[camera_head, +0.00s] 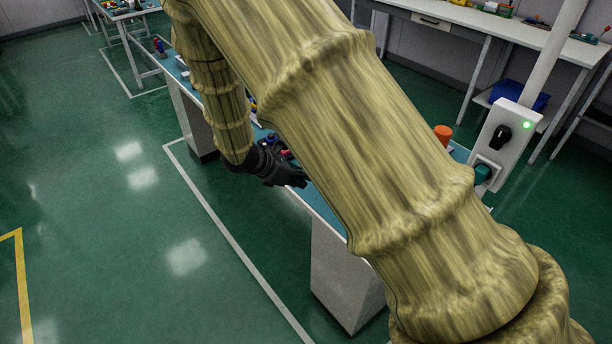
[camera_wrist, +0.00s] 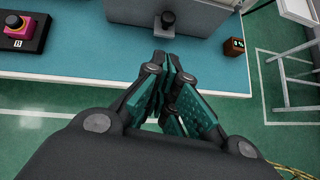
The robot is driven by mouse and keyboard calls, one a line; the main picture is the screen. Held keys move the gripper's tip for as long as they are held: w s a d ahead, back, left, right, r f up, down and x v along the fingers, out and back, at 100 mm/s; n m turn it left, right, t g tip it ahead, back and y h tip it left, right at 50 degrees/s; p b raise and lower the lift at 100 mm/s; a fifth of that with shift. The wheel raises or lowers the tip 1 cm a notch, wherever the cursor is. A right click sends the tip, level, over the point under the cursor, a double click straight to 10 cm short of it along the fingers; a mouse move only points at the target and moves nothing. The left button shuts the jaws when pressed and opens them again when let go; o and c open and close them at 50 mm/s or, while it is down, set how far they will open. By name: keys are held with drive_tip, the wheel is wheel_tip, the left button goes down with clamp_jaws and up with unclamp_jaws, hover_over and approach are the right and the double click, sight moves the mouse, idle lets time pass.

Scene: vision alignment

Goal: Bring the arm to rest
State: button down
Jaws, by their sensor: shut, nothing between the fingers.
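My arm, in a bamboo-like yellow-green skin, crosses the head view from the lower right to the upper left and bends down to my black gripper (camera_head: 295,178). The gripper is by the near edge of the blue-topped workbench (camera_head: 330,216). In the wrist view my gripper (camera_wrist: 168,62) has its teal-padded fingers together, with nothing between them. The tips overlap the front edge of the bench top (camera_wrist: 90,62) in that view. My arm hides much of the bench in the head view.
In the head view, an orange cylinder (camera_head: 442,133) stands near a white control box (camera_head: 507,135). Green floor lies open at left.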

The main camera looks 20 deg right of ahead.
drive_tip(key=s+a+f+m+g+y, duration=0.25)
drive_tip(key=s+f+m+y, duration=0.2)
drive_tip(key=s+f, duration=0.7)
drive_tip(key=s+a+f+m+g+y, duration=0.1)
drive_tip(key=s+a+f+m+y, duration=0.4)
drive_tip(key=s+f, duration=0.7)
drive_tip(key=s+d+f+m+t, duration=0.1)
drive_tip(key=s+d+m, duration=0.2)
drive_tip(key=s+m, duration=0.2)
drive_tip(key=s+d+f+m+t, duration=0.1)
drive_tip(key=s+m, duration=0.4)
drive_tip(key=s, duration=0.5)
drive_tip(key=shift+d+f, duration=0.5)
drive_tip(key=shift+d, duration=0.6)
drive_tip(key=shift+s+m, duration=0.1)
drive_tip(key=shift+m, duration=0.15)
